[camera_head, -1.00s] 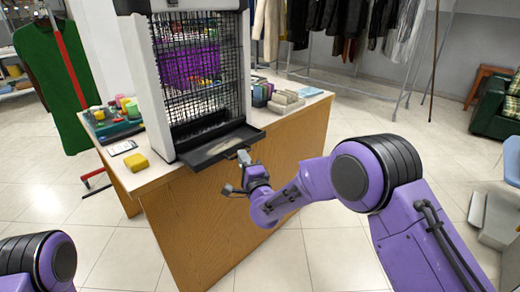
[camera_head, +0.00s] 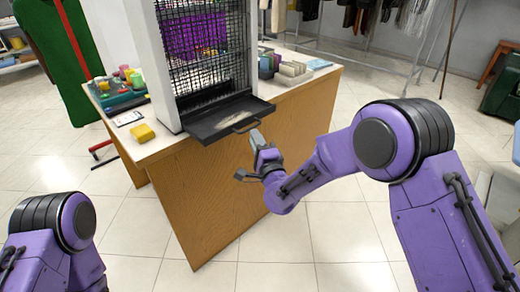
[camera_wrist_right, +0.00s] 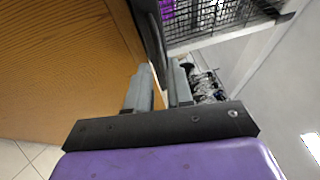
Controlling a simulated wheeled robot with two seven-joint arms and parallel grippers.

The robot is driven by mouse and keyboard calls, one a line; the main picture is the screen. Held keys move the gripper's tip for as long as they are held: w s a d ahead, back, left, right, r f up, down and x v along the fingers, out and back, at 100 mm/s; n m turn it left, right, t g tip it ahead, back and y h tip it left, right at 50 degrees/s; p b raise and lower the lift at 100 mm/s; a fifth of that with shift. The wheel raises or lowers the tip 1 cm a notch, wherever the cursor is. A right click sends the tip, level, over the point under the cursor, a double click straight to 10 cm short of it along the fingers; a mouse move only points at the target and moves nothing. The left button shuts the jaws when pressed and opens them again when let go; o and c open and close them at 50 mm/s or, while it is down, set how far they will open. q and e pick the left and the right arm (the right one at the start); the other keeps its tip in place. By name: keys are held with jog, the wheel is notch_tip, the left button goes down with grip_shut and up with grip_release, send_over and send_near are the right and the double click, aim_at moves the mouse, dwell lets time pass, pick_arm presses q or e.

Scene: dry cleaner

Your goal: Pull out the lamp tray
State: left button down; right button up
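The lamp tray (camera_head: 213,134) is a shallow black drawer under the caged lamp (camera_head: 205,60). It sticks out past the lamp's base, with pale debris inside and a thin handle (camera_head: 240,128) on its front. My right gripper (camera_head: 257,136) is at the right part of this handle. In the right wrist view the two grey fingers (camera_wrist_right: 160,88) are close together, with a dark bar of the handle (camera_wrist_right: 154,35) between them. The exact contact is partly hidden. My left gripper is out of view; only part of my left arm shows at lower left.
The lamp stands on a wooden counter (camera_head: 215,195) with a white top. A yellow block (camera_head: 142,133), a card (camera_head: 128,118) and small coloured items lie left of the lamp; boxes (camera_head: 292,72) stand right. Tiled floor in front is clear. Clothes hang behind.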

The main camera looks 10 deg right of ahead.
jog(key=v, duration=0.7)
jog(key=s+d+f+n+g+h+p, duration=0.25)
jog(key=s+d+f+n+g, duration=0.3)
jog(key=s+f, duration=0.3)
jog(key=s+d+f+n+g+h+p, duration=0.2)
jog(key=s+d+f+n+g+p, duration=0.15)
jog(key=s+d+f, duration=0.45)
jog(key=s+d+f+g+h+p, duration=0.1)
jog(key=s+d+g, duration=0.1)
jog(key=s, duration=0.5)
jog(key=s+d+f+g+p, duration=0.1)
jog(key=s+f+g+p, duration=0.1)
jog(key=s, duration=0.5)
jog(key=s+d+f+g+h+p, duration=0.1)
jog(key=s+d+f+g+p, duration=0.1)
jog(key=s, duration=0.5)
jog(key=shift+d+n+g+h, duration=0.35)
jog(key=shift+d+n+g, duration=0.05)
jog(key=shift+g, duration=0.2)
